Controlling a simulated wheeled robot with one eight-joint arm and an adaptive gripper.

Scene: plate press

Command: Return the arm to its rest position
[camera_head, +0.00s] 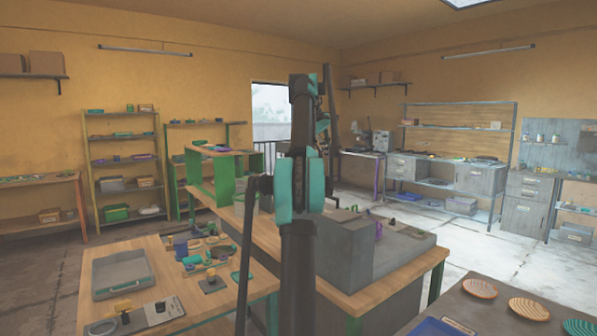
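My black and teal arm stands upright in the middle of the head view, with its upper joint high in front of the window. Dark parts of the arm show just to the right of that joint. I cannot make out my gripper or its fingertips; they are hidden behind the arm or out of view. No held object shows.
A wooden workbench (262,237) with a grey block-shaped machine (345,250) lies just beyond the arm. A lower left table (172,262) holds a grey tray (103,292) and several small parts. Round ribbed plates (480,289) lie at the lower right. Shelves line the walls.

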